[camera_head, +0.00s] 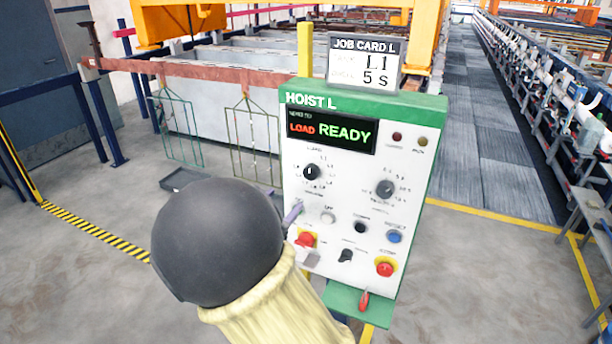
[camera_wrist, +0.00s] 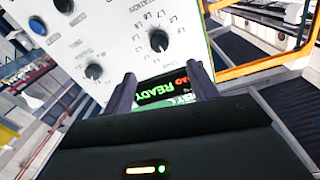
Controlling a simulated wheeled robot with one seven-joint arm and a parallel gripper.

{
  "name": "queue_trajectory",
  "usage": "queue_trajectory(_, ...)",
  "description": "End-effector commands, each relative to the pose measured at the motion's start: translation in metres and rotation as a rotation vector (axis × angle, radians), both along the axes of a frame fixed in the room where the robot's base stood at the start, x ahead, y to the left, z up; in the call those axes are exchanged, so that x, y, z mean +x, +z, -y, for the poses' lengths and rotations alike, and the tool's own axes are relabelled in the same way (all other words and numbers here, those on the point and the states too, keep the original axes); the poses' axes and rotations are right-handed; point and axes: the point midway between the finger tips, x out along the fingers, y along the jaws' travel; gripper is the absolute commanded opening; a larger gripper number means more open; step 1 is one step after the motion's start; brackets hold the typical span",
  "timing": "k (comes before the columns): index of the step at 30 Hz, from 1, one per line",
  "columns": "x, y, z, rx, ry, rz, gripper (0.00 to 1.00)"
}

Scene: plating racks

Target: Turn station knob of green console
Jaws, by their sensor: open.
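The green console (camera_head: 365,100), labelled HOIST L, stands upright with a white panel. The station knob (camera_head: 311,172) is a black dial with a ring of small marks at the panel's upper left. It also shows in the wrist view (camera_wrist: 158,40), with L-numbered labels around it and a pale pointer line. My gripper (camera_wrist: 163,77) is open and empty, its two dark fingers pointing at the panel near the display and the station knob, apart from the knob. In the head view my dark round arm joint hides most of the gripper; a finger shows at the panel's left edge.
A second dial (camera_head: 384,189) sits right of the station knob. Below are a blue button (camera_head: 394,236), a black selector (camera_head: 346,255) and red stop buttons (camera_head: 385,269). The display (camera_head: 332,131) reads LOAD READY. A job card (camera_head: 363,62) above shows L1 and 5 s.

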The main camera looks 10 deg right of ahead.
Motion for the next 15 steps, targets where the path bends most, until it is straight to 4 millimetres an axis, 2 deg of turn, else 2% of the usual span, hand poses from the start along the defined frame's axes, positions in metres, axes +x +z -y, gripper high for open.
queue_trajectory(15,0.071,0.002,0.060,-0.002,-0.002,-0.001,0.58)
